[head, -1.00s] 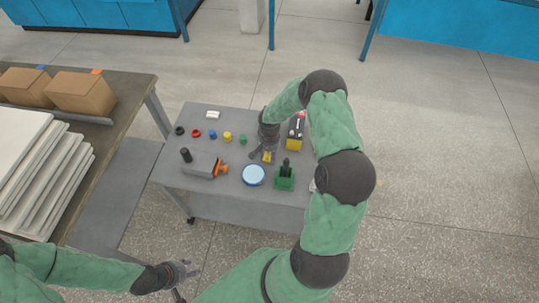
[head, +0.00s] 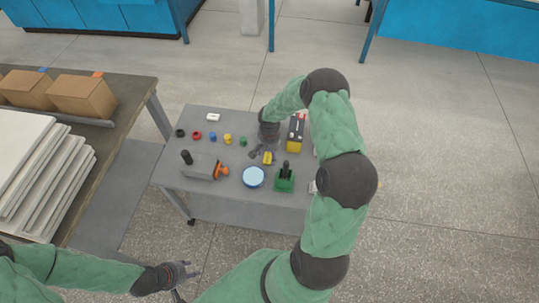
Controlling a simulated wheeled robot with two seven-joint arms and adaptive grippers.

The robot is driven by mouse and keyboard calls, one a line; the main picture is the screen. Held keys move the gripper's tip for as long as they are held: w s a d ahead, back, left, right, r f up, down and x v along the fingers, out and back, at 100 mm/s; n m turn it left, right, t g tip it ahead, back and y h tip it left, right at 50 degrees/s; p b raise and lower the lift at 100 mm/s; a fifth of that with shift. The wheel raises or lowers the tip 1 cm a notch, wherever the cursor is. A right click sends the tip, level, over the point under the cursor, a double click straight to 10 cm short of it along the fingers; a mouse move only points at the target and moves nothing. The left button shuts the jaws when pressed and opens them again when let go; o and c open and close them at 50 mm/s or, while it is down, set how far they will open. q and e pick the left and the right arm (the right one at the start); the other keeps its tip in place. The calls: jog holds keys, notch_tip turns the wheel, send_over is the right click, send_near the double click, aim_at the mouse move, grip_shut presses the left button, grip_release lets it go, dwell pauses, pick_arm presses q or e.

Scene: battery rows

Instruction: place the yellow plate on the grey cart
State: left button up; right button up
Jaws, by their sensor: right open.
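The grey cart (head: 235,205) stands in the middle of the head view with many small parts on its top. A small yellow piece (head: 268,158), which looks like the yellow plate, lies on the cart top between the blue disc and my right gripper. My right gripper (head: 262,151) is open and points down just behind this piece; I cannot tell whether they touch. Its wrist hides part of the cart top. My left gripper (head: 192,269) is open and empty, low in the view, in front of the cart and away from it.
A blue round disc (head: 254,177), a green holder (head: 285,182), a grey-orange tool (head: 203,167) and a yellow-red battery (head: 296,133) crowd the cart. Several small coloured rings lie at its back left. A table (head: 135,88) with boxes and white panels stands left.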

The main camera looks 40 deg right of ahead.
aim_at(270, 158)
notch_tip(270, 158, up, 10)
jog(key=p, duration=0.3)
jog(key=a+f, duration=0.1)
jog(key=a, duration=0.1)
jog(key=a+f+n+y, duration=0.1)
jog(key=a+f, duration=0.1)
jog(key=a, duration=0.1)
jog(key=s+a+f+n, duration=0.1)
jog(key=a, duration=0.2)
jog(key=shift+a+f+y, duration=0.2)
jog(key=shift+f+y, duration=0.1)
jog(key=s+a+f, duration=0.1)
jog(key=a, duration=0.2)
jog(key=s+a+f+n+y, duration=0.1)
jog(key=a, duration=0.2)
jog(key=s+a+f+n, duration=0.1)
jog(key=a, duration=0.2)
jog(key=shift+a+f, duration=0.15)
jog(key=shift+f, duration=0.2)
jog(key=s+a+f+n+y, duration=0.1)
jog(key=s+a+f+n, duration=0.2)
jog(key=s+a, duration=0.9)
jog(key=shift+s+a+n, duration=0.25)
jog(key=shift+s+n, duration=0.05)
jog(key=shift+s, duration=0.3)
jog(key=shift+f, duration=0.1)
